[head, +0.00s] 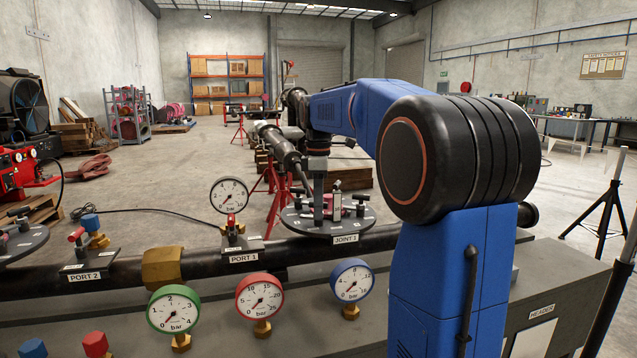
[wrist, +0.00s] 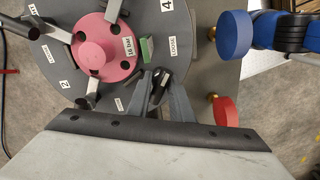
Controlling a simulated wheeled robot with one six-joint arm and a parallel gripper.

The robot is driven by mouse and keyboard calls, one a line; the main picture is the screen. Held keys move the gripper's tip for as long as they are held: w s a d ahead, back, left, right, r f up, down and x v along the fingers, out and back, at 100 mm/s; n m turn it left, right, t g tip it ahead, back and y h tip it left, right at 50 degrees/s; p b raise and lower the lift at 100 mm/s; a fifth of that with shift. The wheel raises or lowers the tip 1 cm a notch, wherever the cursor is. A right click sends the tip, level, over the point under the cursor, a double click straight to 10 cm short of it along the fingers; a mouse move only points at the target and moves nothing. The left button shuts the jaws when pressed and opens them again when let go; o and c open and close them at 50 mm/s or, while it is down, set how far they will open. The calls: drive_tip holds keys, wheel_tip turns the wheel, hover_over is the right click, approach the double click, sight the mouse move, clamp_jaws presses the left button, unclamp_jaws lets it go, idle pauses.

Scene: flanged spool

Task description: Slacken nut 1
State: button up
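The round grey flange plate of joint 1 (head: 300,226) lies on the black pipe, and its face fills the upper left of the wrist view (wrist: 112,93). A pink hub (wrist: 92,50) sits at its middle with a "16 bar" tag. Several lever-like nuts stand around the rim; tags 2 and 4 are readable. No tag 1 is clearly readable. My gripper (wrist: 162,84) reaches down to the plate's edge between tags 2 and 4. A dark nut lever (wrist: 158,88) lies between its fingers. Whether they press on it I cannot tell.
A green block (wrist: 147,49) lies beside the fingers on the plate. In the head view, the port 1 gauge (head: 230,195) stands left of the joint.

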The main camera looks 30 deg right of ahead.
drive_tip(key=shift+n, duration=0.4)
drive_tip(key=shift+m, duration=1.3)
wheel_tip(320, 180, up, 7)
drive_tip(key=shift+r, duration=0.1)
drive_tip(key=shift+w, duration=0.1)
